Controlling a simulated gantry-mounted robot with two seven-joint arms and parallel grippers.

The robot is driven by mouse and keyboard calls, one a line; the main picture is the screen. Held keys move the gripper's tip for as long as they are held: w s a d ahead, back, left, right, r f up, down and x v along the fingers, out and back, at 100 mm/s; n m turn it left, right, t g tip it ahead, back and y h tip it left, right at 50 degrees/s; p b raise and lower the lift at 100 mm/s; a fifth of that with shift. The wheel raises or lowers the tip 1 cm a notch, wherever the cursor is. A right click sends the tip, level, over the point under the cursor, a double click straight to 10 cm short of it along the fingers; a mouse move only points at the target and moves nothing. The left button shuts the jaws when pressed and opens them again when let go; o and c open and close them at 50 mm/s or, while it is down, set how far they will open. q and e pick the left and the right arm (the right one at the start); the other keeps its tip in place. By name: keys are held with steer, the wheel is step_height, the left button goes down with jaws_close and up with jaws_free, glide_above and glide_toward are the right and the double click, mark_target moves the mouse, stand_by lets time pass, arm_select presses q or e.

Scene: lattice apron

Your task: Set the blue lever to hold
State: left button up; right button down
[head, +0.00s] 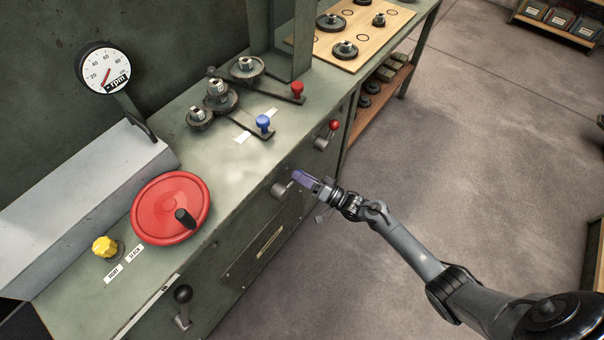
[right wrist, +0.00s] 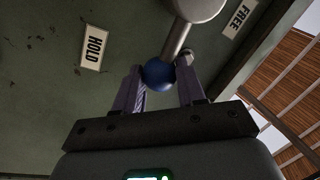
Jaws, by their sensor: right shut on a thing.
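The blue lever has a round blue knob (right wrist: 157,75) on a grey metal shaft, which comes from a round hub (right wrist: 199,6) on the green cabinet front. In the right wrist view, the knob sits between the two fingers of my right gripper (right wrist: 161,72), which is shut on it. A HOLD label (right wrist: 94,47) is left of the knob and a FREE label (right wrist: 240,19) is to the upper right. In the head view, my right gripper (head: 303,180) is at the lever's grey hub (head: 280,190), hiding the knob. My left gripper is out of view.
A red-knobbed lever (head: 334,125) and a black-knobbed lever (head: 183,293) are on the same cabinet front. On top are a red handwheel (head: 165,207), a yellow knob (head: 103,246) and small blue (head: 263,123) and red (head: 297,89) knobs. Open floor lies to the right.

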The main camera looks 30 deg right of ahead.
steer(key=f+m, duration=0.2)
steer(key=m, duration=0.1)
steer(key=f+m+t+h, duration=0.1)
steer(key=m, duration=0.1)
steer(key=shift+s+a+f, duration=0.1)
steer(key=shift+a+f, duration=0.1)
steer(key=shift+a, duration=0.05)
steer(key=shift+f+m, duration=0.1)
steer(key=shift+m, duration=0.2)
steer(key=c, duration=0.7)
jaws_free()
steer(key=p+v, duration=0.1)
steer(key=v, duration=0.9)
steer(key=shift+s+d+p, duration=0.15)
steer(key=shift+s+p, duration=0.25)
